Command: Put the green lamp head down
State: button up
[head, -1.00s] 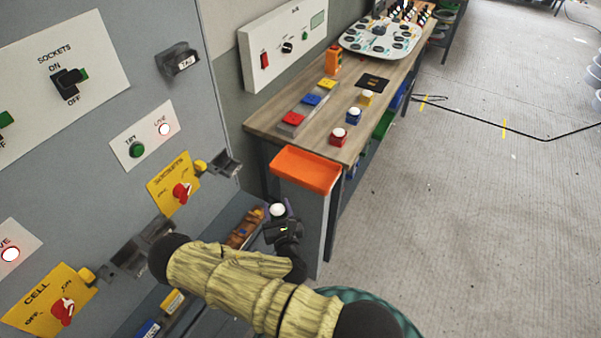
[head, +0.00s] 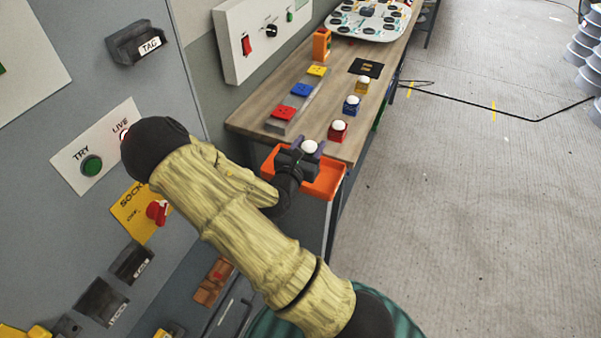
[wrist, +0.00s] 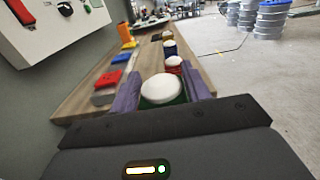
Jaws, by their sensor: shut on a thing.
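The green lamp head shows in the wrist view (wrist: 161,90) as a white dome on a green body between my purple finger pads. My gripper (wrist: 160,97) is shut on it. In the head view my gripper (head: 298,157) is over the orange tray (head: 326,183) at the near end of the wooden bench, with the lamp's white dome (head: 309,147) on top. The gripper and arm hide part of the tray. I cannot tell whether the lamp touches the tray.
Red (head: 338,131), blue (head: 351,106) and yellow (head: 362,86) lamp heads stand in a row on the bench (head: 309,128). Left of them is a grey strip with red, blue and yellow square blocks (head: 301,90). A grey panel (head: 60,120) stands close on the left.

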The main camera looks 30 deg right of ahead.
jog(key=shift+s+a+r, duration=0.1)
jog(key=shift+s, duration=0.15)
jog(key=shift+s+f, duration=0.1)
jog(key=shift+f, duration=0.15)
notch_tip(320, 180, down, 6)
jog(key=shift+r, duration=0.1)
jog(key=shift+w+f+p, duration=0.2)
jog(key=shift+f+p, duration=0.1)
jog(key=shift+f, duration=1.65)
jog(key=shift+s+r, duration=0.1)
jog(key=shift+f, duration=0.25)
jog(key=o, duration=1.1)
jog(key=shift+r, duration=0.1)
